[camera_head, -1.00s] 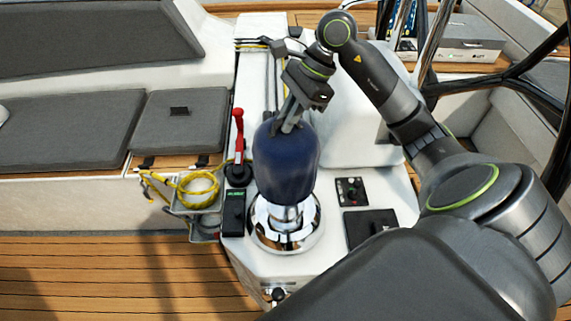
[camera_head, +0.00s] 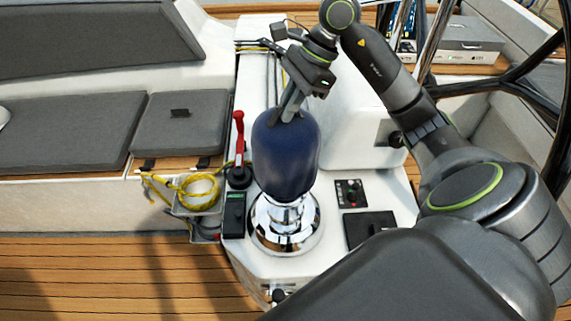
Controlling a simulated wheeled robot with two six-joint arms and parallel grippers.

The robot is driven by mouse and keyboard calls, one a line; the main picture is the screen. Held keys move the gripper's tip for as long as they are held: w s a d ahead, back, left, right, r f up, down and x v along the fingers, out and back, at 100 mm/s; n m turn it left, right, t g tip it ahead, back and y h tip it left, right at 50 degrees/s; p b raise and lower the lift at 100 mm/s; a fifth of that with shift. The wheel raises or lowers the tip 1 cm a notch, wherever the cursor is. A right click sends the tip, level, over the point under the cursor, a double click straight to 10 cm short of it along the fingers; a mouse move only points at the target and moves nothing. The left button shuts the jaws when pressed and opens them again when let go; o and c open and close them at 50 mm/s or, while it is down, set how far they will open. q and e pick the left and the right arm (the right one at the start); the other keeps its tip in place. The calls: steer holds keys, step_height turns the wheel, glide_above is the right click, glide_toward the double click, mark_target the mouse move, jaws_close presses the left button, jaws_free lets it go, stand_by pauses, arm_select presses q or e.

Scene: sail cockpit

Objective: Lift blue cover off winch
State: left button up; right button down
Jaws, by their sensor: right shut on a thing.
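The blue cover (camera_head: 285,158) is a dark blue, rounded hood. It hangs upright above the chrome winch (camera_head: 285,228), with its lower edge around or just above the winch's top. The winch's shiny base and part of its drum show below the cover; its top end is hidden. My right gripper (camera_head: 291,112) is shut on the top of the cover, coming down from above. My left gripper is not in view.
A red-handled lever (camera_head: 239,140) stands close left of the cover. A coiled yellow rope (camera_head: 198,188) hangs left of the white console. A switch panel (camera_head: 350,193) lies to the right. The steering wheel rim (camera_head: 557,150) is at far right.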

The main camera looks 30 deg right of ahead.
steer(key=shift+r+p, duration=0.7)
steer(key=shift+r, duration=1.4)
steer(key=shift+s+f, duration=0.1)
